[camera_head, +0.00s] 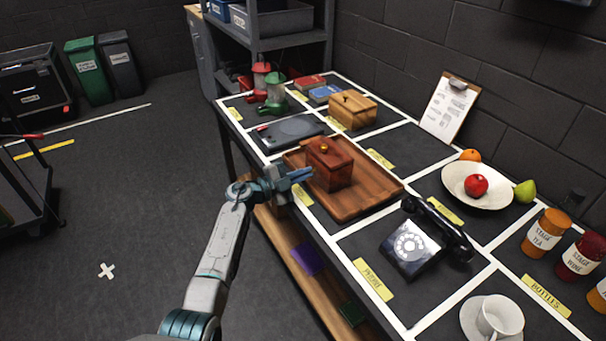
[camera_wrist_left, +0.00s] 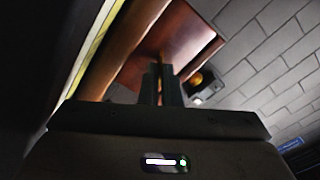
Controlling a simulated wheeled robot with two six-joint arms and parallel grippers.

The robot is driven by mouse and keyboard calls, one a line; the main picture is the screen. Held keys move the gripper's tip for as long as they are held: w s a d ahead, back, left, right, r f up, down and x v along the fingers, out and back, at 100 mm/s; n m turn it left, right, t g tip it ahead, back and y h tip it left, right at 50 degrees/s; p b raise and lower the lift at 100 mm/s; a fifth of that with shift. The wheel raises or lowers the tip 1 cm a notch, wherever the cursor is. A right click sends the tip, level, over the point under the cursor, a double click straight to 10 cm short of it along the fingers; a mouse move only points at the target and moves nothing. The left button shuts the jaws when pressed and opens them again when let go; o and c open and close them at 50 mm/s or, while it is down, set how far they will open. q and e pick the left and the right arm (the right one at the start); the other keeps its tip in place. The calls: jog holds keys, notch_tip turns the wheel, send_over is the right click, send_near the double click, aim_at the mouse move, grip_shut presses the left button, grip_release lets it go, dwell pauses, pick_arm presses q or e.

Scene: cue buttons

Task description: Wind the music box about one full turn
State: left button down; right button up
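The music box, a dark red-brown wooden box (camera_head: 328,164) with a gold knob on its lid, stands on a brown wooden tray (camera_head: 370,192) on the black table. My left gripper (camera_head: 301,174) is at the box's near left side, its fingers pointing at that side. In the left wrist view the box's reddish face (camera_wrist_left: 185,38) is right ahead of the fingers (camera_wrist_left: 161,86). The fingers are close together, with a thin brownish piece between them that looks like the winding key. The key is mostly hidden by the fingers. My right gripper is not in view.
A black rotary phone (camera_head: 412,246) stands right of the tray. A dark flat case (camera_head: 290,131) and a lighter wooden box (camera_head: 352,109) lie behind. A plate with an apple (camera_head: 476,184) is at the right.

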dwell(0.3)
pick_arm(q)
jog(key=c, duration=1.6)
grip_release()
jog(key=shift+c, duration=0.2)
jog(key=v, duration=1)
jog(key=shift+s+a+b, duration=0.2)
jog(key=shift+a+b, duration=0.1)
jog(key=shift+b, duration=0.15)
jog(key=shift+o, duration=0.4)
